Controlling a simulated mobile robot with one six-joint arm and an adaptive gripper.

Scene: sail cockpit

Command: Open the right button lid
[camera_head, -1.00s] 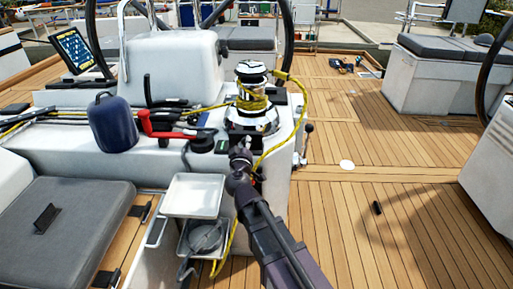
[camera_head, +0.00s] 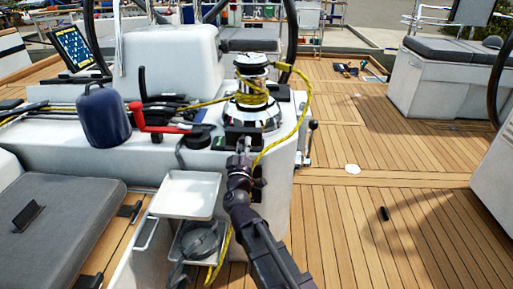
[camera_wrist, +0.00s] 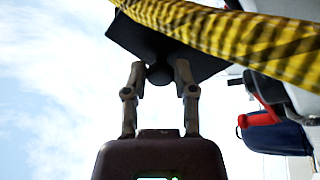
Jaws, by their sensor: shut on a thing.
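A black lid (camera_head: 243,131) shows at the front foot of the chrome winch, at the tip of my gripper (camera_head: 242,148). In the wrist view, my gripper (camera_wrist: 159,78) has its two fingers on either side of a small round dark knob (camera_wrist: 160,74) on the flat black lid (camera_wrist: 165,45). The lid looks tilted against the sky in that view. A yellow and black rope (camera_wrist: 235,35) crosses in front of part of it. My arm and gripper hide the area just below the lid in the head view.
The chrome winch (camera_head: 252,110) stands behind the lid, with yellow rope (camera_head: 307,100) hanging to its right. A red-handled lever (camera_head: 160,128) and blue canister (camera_head: 104,118) are to the left. White trays (camera_head: 187,195) sit below. The right deck (camera_head: 350,215) is mostly clear.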

